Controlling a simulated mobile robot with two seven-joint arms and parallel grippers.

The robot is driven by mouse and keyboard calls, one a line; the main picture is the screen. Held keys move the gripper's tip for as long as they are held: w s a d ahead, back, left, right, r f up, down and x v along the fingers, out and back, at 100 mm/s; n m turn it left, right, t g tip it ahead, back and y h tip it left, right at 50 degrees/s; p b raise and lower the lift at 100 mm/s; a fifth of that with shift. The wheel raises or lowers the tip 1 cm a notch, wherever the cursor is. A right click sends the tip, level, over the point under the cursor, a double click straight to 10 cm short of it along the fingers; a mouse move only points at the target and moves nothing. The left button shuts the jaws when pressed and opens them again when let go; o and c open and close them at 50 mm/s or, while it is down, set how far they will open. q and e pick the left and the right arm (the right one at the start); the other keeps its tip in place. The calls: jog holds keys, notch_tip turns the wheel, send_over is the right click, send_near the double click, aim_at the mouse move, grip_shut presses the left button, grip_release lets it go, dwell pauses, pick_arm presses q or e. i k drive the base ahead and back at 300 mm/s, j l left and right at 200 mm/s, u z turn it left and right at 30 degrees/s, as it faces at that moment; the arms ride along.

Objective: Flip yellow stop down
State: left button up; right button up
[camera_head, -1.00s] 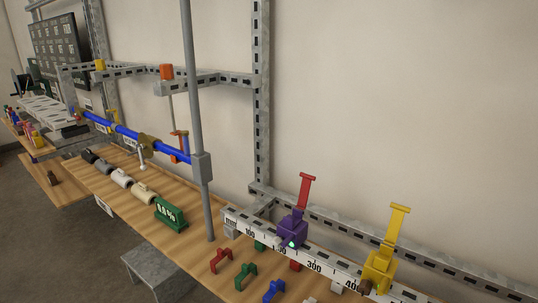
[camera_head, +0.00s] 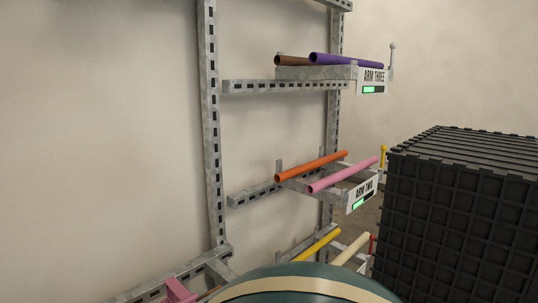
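The yellow stop on the white ruler rail, raised upright in the earlier frame, is out of view now. A small upright yellow piece (camera_head: 383,156) shows at the outer end of the rack arm marked ARM TWO, partly against the black block; I cannot tell what it is. Neither of my grippers is in view.
A metal wall rack (camera_head: 212,130) carries an orange pipe (camera_head: 311,166), a pink pipe (camera_head: 343,175) and a purple pipe (camera_head: 345,60). A large black ribbed block (camera_head: 460,220) fills the right. A rounded teal, cream-banded thing (camera_head: 295,275) covers the bottom middle. A pink piece (camera_head: 178,291) shows lower left.

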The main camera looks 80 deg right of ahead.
aim_at(384, 147)
jog(key=z, duration=3.25)
jog(key=i+l, duration=0.25)
jog(key=l, duration=0.2)
jog(key=i+l, duration=0.25)
jog(key=l, duration=0.2)
jog(key=i+l, duration=0.3)
jog(key=l, duration=0.15)
jog(key=i+l, duration=0.25)
jog(key=l, duration=0.2)
jog(key=z, duration=0.05)
